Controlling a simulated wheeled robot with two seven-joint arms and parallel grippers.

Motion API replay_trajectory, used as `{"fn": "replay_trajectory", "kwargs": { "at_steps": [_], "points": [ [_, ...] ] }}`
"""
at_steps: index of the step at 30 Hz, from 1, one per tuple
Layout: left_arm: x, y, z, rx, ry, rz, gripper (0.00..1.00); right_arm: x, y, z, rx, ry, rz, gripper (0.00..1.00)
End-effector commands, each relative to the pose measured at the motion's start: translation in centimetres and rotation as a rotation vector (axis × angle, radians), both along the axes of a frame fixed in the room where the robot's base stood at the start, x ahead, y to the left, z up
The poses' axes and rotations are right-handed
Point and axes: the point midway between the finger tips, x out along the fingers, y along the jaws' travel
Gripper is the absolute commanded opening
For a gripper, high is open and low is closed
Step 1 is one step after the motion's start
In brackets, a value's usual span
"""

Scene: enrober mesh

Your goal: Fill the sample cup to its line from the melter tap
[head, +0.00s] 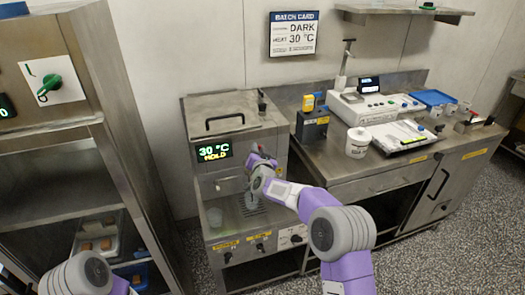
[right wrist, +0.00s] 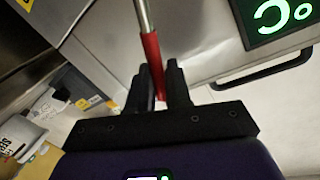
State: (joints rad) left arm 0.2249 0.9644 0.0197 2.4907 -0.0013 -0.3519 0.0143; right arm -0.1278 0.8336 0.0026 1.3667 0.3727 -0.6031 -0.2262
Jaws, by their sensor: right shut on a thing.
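The melter (head: 235,125) is a steel cabinet with a lit display (head: 214,151) reading 30 °C HOLD. My right gripper (head: 256,160) is at its front, right of the display. In the right wrist view my right gripper (right wrist: 160,90) is shut on a red grip (right wrist: 151,50) on a thin metal rod (right wrist: 143,14), which looks like the tap lever. Its far end is out of view. My left gripper is out of view; only part of my left arm shows.
A slotted drip grate (head: 251,206) lies below my right gripper. The steel counter (head: 330,165) to the right holds a white tub (head: 357,142), a scale and several small items. A batch card (head: 294,33) hangs on the wall.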

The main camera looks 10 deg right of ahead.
Motion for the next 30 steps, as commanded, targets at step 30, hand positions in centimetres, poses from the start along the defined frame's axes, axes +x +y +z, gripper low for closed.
{"fn": "replay_trajectory", "kwargs": {
  "at_steps": [30],
  "points": [
    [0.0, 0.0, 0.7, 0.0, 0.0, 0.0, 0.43, -6.1, 0.3, 0.6, 0.0, 0.0, 0.0, 0.34]
  ]
}}
